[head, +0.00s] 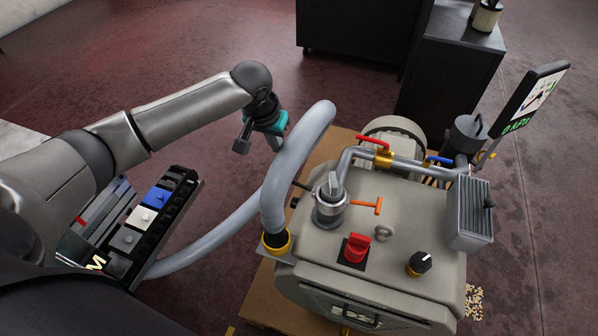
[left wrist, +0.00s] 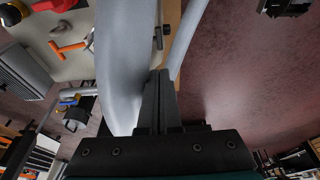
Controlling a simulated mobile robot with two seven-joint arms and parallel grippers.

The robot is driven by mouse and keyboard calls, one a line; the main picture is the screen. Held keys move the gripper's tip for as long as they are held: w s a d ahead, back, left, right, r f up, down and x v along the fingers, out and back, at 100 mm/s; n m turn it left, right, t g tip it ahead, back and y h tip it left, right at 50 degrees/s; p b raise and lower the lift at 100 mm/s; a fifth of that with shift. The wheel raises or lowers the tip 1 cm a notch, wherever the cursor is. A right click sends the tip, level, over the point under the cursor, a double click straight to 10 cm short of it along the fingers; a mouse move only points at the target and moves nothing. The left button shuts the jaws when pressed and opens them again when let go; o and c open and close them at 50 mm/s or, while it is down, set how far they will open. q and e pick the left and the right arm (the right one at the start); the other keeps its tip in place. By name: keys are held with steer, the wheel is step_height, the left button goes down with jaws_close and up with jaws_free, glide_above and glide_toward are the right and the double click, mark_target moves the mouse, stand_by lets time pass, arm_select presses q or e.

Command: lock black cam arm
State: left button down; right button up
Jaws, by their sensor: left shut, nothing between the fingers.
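The black cam arm (head: 302,186) is a short dark bar sticking out left from the metal coupling (head: 329,208) on top of the pump. The thick grey hose partly covers it. A small dark piece right of the hose in the left wrist view (left wrist: 158,38) looks like the same arm. An orange cam arm (head: 366,205) points right from the coupling and also shows in the left wrist view (left wrist: 70,47). My left gripper (head: 276,144) is shut and empty beside the hose, apart from the black arm. Its fingertips (left wrist: 160,74) overlap the hose edge in the wrist view.
The grey hose (head: 292,160) arches between my left gripper and the coupling. A red knob (head: 356,248), red valve handle (head: 373,142) and black dial (head: 420,262) stand on the pump (head: 385,290). A display (head: 533,100) stands at the right.

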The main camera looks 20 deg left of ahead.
arm_select(q)
steer(key=b, duration=0.4)
glide_toward(288, 178)
steer(key=x, duration=0.5)
steer(key=shift+w+a, duration=0.2)
steer(key=shift+w, duration=0.05)
steer(key=shift+f+b, duration=0.4)
steer(key=shift+f, duration=0.25)
steer(key=shift+d, duration=0.1)
steer(key=shift+d, duration=0.1)
